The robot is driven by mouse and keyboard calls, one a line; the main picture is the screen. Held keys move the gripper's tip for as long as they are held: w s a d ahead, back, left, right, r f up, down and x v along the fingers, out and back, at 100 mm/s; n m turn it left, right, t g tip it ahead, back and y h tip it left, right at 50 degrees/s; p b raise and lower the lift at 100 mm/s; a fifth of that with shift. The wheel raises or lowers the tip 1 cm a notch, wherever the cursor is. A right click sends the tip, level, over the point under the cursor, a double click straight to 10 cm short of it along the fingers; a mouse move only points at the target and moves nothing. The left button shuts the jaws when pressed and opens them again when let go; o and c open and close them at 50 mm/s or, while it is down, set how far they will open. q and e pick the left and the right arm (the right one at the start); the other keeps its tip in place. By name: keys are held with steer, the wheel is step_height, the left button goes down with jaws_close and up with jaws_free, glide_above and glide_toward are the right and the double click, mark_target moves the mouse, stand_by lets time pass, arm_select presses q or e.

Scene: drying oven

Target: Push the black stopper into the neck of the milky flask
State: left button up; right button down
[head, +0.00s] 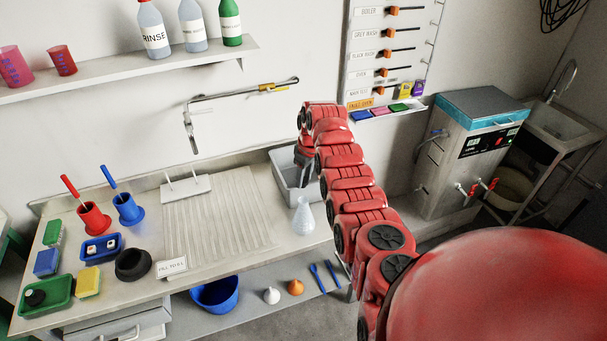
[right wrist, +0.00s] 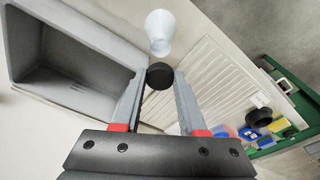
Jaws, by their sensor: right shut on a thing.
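The milky flask (head: 303,216), pale and translucent, stands upright near the right end of the bench; it also shows in the right wrist view (right wrist: 160,32). My right gripper (head: 303,181) is above and behind it, by the grey basin. In the right wrist view my right gripper (right wrist: 161,80) is shut on a black stopper (right wrist: 160,76) between its fingertips. The stopper appears just below the flask in that picture, and I cannot tell if they touch. The held stopper is not clear in the head view. My left gripper is out of view.
The grey basin (head: 286,165) is beside my right gripper. The ribbed drainboard (head: 215,215) is clear, left of the flask. A black ring (head: 133,264), a green tray (head: 62,294) with a black piece, and red and blue holders (head: 95,220) stand farther left.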

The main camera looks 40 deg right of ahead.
steer(key=shift+f, duration=0.5)
step_height(320, 180, down, 3)
steer(key=shift+b, duration=0.75)
steer(key=shift+f+b, duration=0.55)
steer(key=shift+f, duration=0.3)
steer(key=shift+s, duration=0.15)
steer(key=shift+f+b, duration=0.1)
steer(key=shift+b, duration=0.2)
steer(key=shift+f+b, duration=0.75)
steer(key=shift+b, duration=0.2)
stand_by(0.3)
